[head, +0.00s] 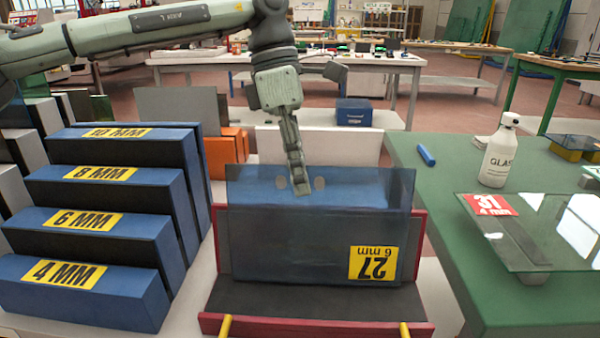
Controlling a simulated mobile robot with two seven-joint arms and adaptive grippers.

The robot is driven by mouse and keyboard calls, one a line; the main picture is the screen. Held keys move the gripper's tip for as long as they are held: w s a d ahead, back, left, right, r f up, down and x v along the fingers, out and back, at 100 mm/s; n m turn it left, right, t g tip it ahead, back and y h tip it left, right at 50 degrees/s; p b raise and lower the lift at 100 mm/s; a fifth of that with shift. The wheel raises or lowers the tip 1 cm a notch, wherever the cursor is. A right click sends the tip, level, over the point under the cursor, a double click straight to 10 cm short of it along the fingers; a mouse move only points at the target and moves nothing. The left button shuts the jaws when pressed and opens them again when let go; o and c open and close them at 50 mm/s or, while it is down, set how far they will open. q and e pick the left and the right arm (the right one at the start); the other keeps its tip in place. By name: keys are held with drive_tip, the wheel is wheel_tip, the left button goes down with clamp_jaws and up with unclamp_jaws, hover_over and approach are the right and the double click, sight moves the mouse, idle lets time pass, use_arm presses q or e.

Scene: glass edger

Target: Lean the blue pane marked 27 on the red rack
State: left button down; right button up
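The blue see-through pane (310,240) marked 27 is upright at the red rack (424,240), in front of its back. Its yellow 27 label (373,263) is upside down at the lower right. The pane's lower edge is by the back of the rack's dark base; I cannot tell whether it touches. My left gripper (299,184) comes down over the middle of the pane's top edge. It looks shut on the pane, with one finger in front and the far finger hidden. My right gripper is not in view.
Blue stepped blocks (90,235) marked 4 to 10 MM stand close on the left. The green table (440,200) on the right holds a glass pane marked 31 (540,232), a white bottle (500,152) and a blue stick (426,155). Two yellow pegs (405,329) stand at the rack's front.

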use_arm(q)
drive_tip(key=shift+f, duration=0.35)
idle(0.9)
drive_tip(key=c, duration=1.8)
unclamp_jaws()
drive_tip(key=shift+o, duration=0.8)
drive_tip(key=shift+f, duration=0.15)
drive_tip(key=v, duration=0.8)
drive_tip(key=shift+s, duration=0.1)
